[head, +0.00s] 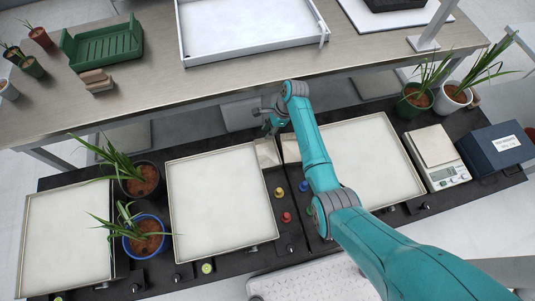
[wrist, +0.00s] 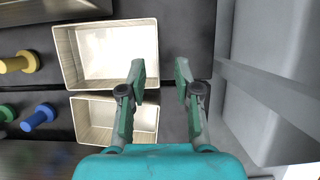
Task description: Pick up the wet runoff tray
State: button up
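Two small cream, open-topped trays show side by side in the wrist view. The upper tray (wrist: 94,72) has a glossy, bright patch on its floor and looks wet. The lower tray (wrist: 98,126) has a plain, dull floor. In the head view the wet-looking tray (head: 267,153) is the left one of the pair, and the other tray (head: 291,149) is partly hidden by my arm. My gripper (wrist: 162,82) is open and empty. Its fingers appear above the trays' right ends in the wrist view, with the left finger overlapping the wet-looking tray's rim corner.
Coloured knobs, one of them yellow (head: 279,191), stand in front of the small trays. Large cream trays (head: 221,197) flank them on the black bench. Potted plants (head: 146,238), a scale (head: 446,180) and a blue box (head: 496,147) stand nearby. A metal table (head: 152,93) lies behind.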

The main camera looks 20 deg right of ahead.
aim_at(268, 154)
jog(key=shift+x, duration=2.65)
jog(key=shift+s, duration=0.15)
grip_shut()
